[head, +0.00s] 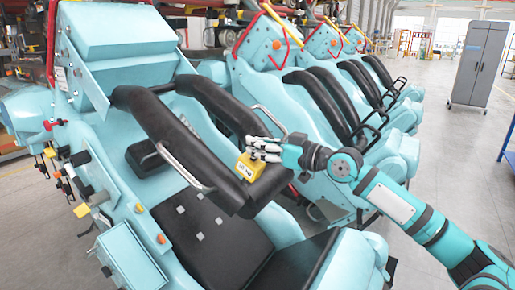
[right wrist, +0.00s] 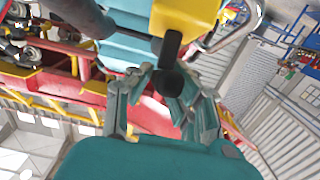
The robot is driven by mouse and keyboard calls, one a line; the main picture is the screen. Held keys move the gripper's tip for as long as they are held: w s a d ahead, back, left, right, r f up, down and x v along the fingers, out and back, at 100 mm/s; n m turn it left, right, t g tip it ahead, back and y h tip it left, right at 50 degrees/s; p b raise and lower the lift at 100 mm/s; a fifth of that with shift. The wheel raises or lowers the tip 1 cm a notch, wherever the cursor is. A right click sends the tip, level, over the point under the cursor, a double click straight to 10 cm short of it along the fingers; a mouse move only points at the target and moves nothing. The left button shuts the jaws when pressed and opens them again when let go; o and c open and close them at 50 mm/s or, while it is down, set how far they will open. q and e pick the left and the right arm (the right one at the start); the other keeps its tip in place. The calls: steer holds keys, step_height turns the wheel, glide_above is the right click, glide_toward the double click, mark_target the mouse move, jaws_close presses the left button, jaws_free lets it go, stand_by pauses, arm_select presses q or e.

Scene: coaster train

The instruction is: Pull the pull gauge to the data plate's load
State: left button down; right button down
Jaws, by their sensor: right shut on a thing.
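The pull gauge (head: 250,167) is a yellow box with a small label, at the lower end of the black padded restraint bar (head: 213,108) of the nearest seat. In the right wrist view the yellow gauge body (right wrist: 185,18) has a black stem and knob below it. My right gripper (head: 268,151) is at the gauge, its fingers shut on it. In the right wrist view the fingers (right wrist: 158,90) are on both sides of the black knob. The gauge's reading is too small to tell. I cannot make out a data plate for certain. My left gripper is not in view.
More seats (head: 330,90) stand in a row behind. A grey cabinet (head: 478,65) stands at the back right.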

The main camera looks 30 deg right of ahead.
steer(key=c, duration=1.5)
jaws_free()
steer(key=shift+s+d+r+t, duration=0.1)
steer(key=shift+r+t, duration=0.05)
steer(key=shift+r, duration=0.35)
steer(key=shift+d+r+t, duration=0.1)
steer(key=shift+r+t, duration=0.05)
steer(key=shift+r, duration=0.3)
steer(key=shift+o, duration=1.3)
steer(key=shift+s, duration=0.35)
steer(key=shift+w+f, duration=0.1)
steer(key=shift+f, duration=0.25)
steer(key=v, duration=1.2)
steer(key=shift+r, duration=0.25)
